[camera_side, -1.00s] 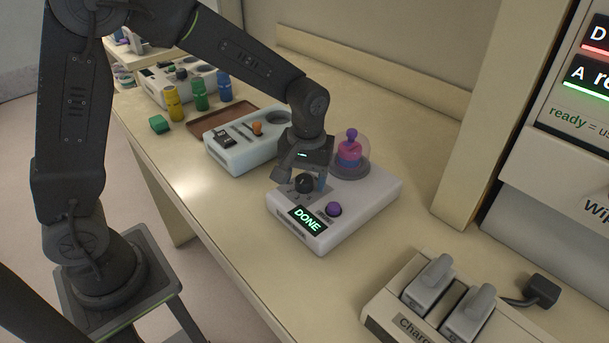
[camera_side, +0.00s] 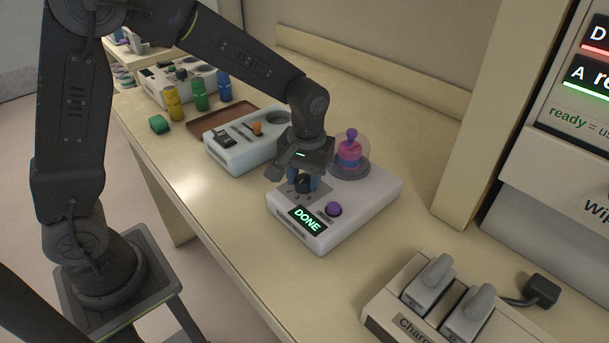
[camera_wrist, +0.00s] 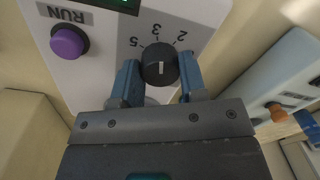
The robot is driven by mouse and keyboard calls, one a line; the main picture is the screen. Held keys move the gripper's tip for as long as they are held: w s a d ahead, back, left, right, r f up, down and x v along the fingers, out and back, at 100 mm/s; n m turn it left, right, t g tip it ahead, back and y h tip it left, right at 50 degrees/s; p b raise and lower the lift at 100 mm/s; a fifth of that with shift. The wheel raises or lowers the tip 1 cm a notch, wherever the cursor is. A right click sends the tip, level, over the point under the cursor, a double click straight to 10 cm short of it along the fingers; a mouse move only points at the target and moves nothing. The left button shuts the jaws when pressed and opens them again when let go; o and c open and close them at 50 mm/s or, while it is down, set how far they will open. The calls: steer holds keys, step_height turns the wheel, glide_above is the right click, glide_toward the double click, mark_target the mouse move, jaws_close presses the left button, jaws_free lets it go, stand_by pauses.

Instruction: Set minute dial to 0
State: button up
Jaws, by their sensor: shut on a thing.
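The minute dial is a round black knob (camera_side: 303,185) on the white machine (camera_side: 352,212). It also shows in the wrist view (camera_wrist: 160,58), with a white pointer line running up and down the picture. Numbers such as 5, 3 and 2 show upside down around its far side; marks on the near side are hidden by my gripper. My gripper (camera_wrist: 159,72) points down over the dial, its blue fingers shut on the knob from left and right. In the side view my gripper (camera_side: 304,180) hides part of the knob. The machine's display (camera_side: 307,219) reads DONE.
A purple RUN button (camera_side: 333,209) sits beside the dial. A clear dome (camera_side: 350,152) with a pink and purple piece stands behind it. A second white device (camera_side: 235,153) with an orange knob is to the left. A charger (camera_side: 430,302) stands in front right.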

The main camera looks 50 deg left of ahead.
mark_target(302, 181)
steer(key=m, duration=1.3)
steer(key=shift+s, duration=0.1)
steer(key=shift+m+t, duration=0.3)
steer(key=shift+m, duration=1.5)
steer(key=o, duration=0.9)
steer(key=shift+r, duration=0.1)
steer(key=r, duration=1.3)
steer(key=shift+s+d+r, duration=0.1)
steer(key=shift+s+r, duration=0.15)
steer(key=shift+r, duration=0.1)
